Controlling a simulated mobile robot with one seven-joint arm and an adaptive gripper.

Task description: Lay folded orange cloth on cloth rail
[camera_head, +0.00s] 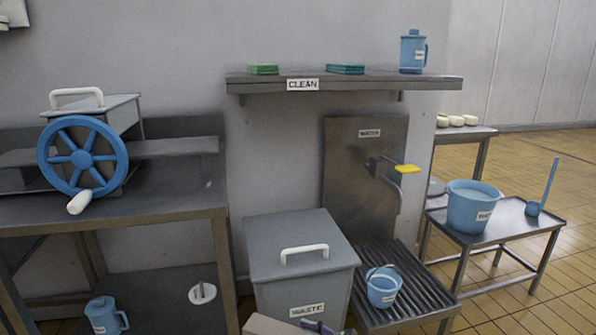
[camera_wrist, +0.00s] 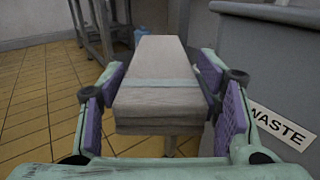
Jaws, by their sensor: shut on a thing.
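My gripper (camera_wrist: 160,88) is shut on a long, flat, beige-grey block-like thing (camera_wrist: 158,103) with a pale green band across it. Purple pads lie along both its sides in the wrist view. It looks beige rather than orange, and I cannot tell whether it is folded cloth. In the head view, part of a beige thing (camera_head: 268,325) and a bit of my gripper (camera_head: 318,327) show at the bottom edge, in front of the waste bin. I see no orange cloth and cannot make out a cloth rail in either view.
The grey waste bin (camera_head: 300,253) stands close by, also at right in the wrist view (camera_wrist: 270,80). A clean shelf (camera_head: 430,82) holds green cloths (camera_head: 263,69), teal cloths (camera_head: 345,69) and a blue jug (camera_head: 412,52). A small bucket (camera_head: 382,290) stands on a slatted stand.

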